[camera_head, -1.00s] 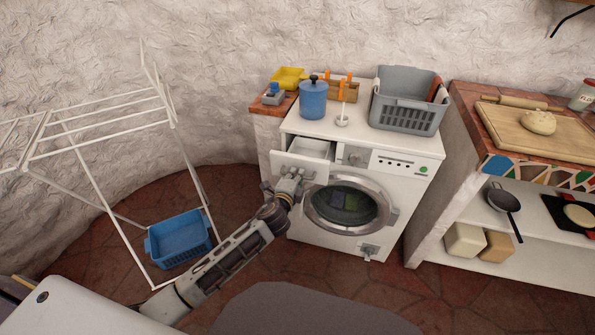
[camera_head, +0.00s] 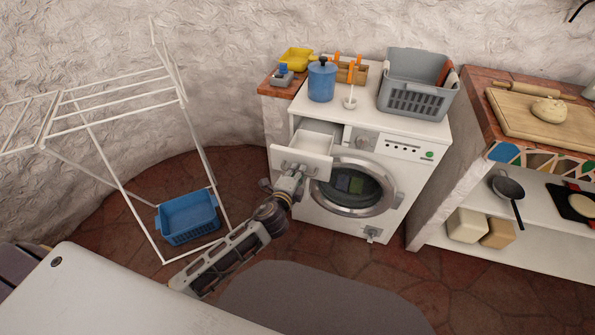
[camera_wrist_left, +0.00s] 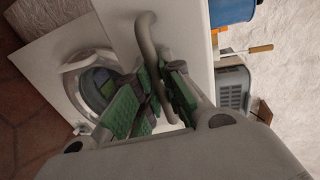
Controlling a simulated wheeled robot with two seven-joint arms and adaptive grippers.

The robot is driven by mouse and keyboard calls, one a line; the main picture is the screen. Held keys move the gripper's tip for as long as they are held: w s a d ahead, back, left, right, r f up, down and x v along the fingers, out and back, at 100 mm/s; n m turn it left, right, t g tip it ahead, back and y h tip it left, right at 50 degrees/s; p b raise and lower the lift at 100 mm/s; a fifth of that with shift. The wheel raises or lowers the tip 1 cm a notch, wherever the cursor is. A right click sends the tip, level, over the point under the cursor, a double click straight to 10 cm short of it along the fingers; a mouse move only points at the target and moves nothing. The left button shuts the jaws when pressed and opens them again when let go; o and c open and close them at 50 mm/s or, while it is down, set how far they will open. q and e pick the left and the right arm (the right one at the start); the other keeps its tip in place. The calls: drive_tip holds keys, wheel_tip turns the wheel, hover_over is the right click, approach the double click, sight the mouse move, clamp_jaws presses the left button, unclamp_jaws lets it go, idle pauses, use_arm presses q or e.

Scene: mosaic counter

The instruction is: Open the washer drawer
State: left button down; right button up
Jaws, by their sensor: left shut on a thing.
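The white washer (camera_head: 405,175) stands against the wall with its round door (camera_head: 350,187) closed. Its drawer (camera_head: 302,160) at the upper left is pulled out, with the inside showing from above. My left gripper (camera_head: 292,172) is at the drawer front. In the left wrist view, the green-padded fingers of my left gripper (camera_wrist_left: 155,95) are shut around the grey curved drawer handle (camera_wrist_left: 147,40). In the head view the gripper hides most of the handle. My right gripper is not in view.
On the washer top stand a blue pot (camera_head: 321,82), a small white holder (camera_head: 350,102) and a grey basket (camera_head: 415,85). A white drying rack (camera_head: 115,175) and a blue basket (camera_head: 188,218) stand at left. A tiled counter (camera_head: 480,115) is at right.

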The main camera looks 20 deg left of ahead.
use_arm(q)
drive_tip(key=c, duration=1.8)
unclamp_jaws()
drive_tip(key=shift+v, duration=5.95)
